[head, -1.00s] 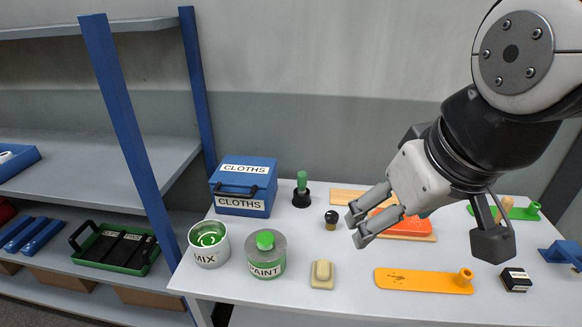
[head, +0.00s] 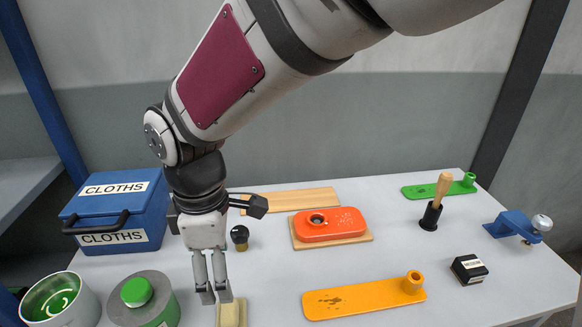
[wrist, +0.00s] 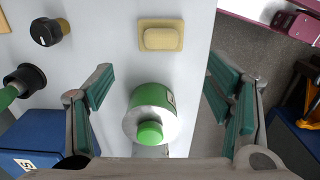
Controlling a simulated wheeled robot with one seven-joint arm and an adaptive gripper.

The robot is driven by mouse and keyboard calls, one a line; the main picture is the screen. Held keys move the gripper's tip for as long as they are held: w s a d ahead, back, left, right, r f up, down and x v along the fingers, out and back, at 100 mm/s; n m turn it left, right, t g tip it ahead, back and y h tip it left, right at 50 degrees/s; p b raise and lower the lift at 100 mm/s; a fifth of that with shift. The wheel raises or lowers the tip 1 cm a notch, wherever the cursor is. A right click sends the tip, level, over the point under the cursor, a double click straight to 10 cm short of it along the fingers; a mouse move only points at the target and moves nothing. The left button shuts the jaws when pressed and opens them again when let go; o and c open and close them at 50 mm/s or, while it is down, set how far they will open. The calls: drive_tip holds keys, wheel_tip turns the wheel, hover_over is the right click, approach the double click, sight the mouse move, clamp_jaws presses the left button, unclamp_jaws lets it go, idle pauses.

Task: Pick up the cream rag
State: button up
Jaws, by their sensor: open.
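A small cream pad (head: 231,313) lies on a slightly larger tan base at the table's front edge; it is the only cream cloth-like thing in view, and I cannot tell for sure that it is a rag. It also shows in the wrist view (wrist: 160,38), top centre. My gripper (head: 216,296) points down with its fingers open and empty, close to the pad in the head view. In the wrist view my gripper (wrist: 162,80) has the green-lidded paint can (wrist: 152,112) between its fingers' outlines and the pad beyond them. It touches neither visibly.
The paint can (head: 143,303) and an open mix tin (head: 60,304) stand left of the pad. A closed blue CLOTHS box (head: 115,212) is behind them. A black-topped knob (head: 239,236) stands behind my gripper. An orange strip (head: 350,301) lies to the right, with bare table between.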

hover_over(228, 310)
drive_tip(key=f, duration=0.8)
drive_tip(key=shift+w+d, duration=0.1)
drive_tip(key=shift+d, duration=0.15)
drive_tip(key=shift+a+f, duration=0.2)
drive_tip(key=shift+f, duration=2.7)
drive_tip(key=c, duration=1.3)
drive_tip(key=shift+r, duration=0.1)
drive_tip(key=shift+r, duration=0.45)
drive_tip(key=r, duration=0.1)
drive_tip(key=s+r, duration=0.1)
drive_tip(key=shift+d+r, duration=0.2)
drive_tip(key=shift+r, duration=0.15)
drive_tip(key=s+d, duration=0.2)
drive_tip(key=s, duration=0.2)
drive_tip(key=s+d+r, duration=0.1)
drive_tip(key=s+d, duration=0.2)
drive_tip(key=s, duration=0.1)
drive_tip(key=s+d, duration=0.3)
drive_tip(key=s, duration=0.2)
drive_tip(key=shift+r, duration=0.15)
